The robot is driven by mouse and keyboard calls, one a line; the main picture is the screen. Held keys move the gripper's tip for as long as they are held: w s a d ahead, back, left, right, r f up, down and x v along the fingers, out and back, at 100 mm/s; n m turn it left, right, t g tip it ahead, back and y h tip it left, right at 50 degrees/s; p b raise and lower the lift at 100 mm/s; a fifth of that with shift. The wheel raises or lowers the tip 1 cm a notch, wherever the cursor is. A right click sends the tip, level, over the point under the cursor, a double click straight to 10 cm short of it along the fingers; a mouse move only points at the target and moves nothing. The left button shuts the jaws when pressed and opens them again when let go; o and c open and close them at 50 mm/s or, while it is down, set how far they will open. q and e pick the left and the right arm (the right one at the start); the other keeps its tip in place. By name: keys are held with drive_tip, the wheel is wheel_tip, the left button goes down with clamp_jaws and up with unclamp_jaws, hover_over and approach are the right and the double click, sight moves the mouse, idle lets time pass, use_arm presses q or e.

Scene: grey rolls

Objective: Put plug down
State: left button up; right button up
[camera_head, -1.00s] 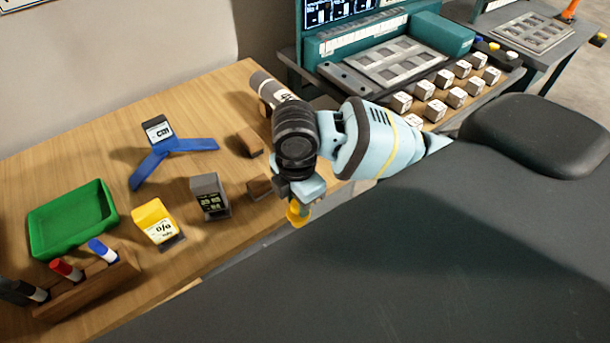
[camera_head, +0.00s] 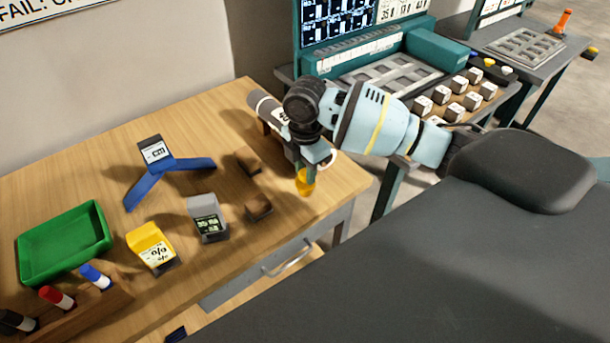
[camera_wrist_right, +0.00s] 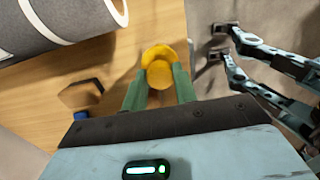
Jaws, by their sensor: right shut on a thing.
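The plug is a small yellow-orange piece (camera_head: 305,182), held at the tip of my right gripper (camera_head: 308,168) near the right end of the wooden table (camera_head: 110,122). In the right wrist view the plug (camera_wrist_right: 158,68) sits between the two green fingers of the right gripper (camera_wrist_right: 158,88), which are shut on it. The wooden tabletop shows beneath it; whether the plug touches the table I cannot tell. My left gripper is not in view.
A grey roll (camera_head: 266,106) lies behind the gripper, with brown wooden blocks (camera_head: 258,207) to its left. A grey labelled box (camera_head: 207,217), a yellow box (camera_head: 150,247), a blue stand (camera_head: 165,170) and a green tray (camera_head: 62,245) stand farther left.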

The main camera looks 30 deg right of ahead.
drive_tip(key=shift+w+d, duration=0.2)
drive_tip(key=shift+w, duration=0.1)
drive_tip(key=shift+f, duration=1.75)
drive_tip(key=o, duration=0.8)
wheel_tip(320, 180, up, 12)
drive_tip(key=shift+r+p, duration=0.1)
drive_tip(key=shift+p, duration=0.25)
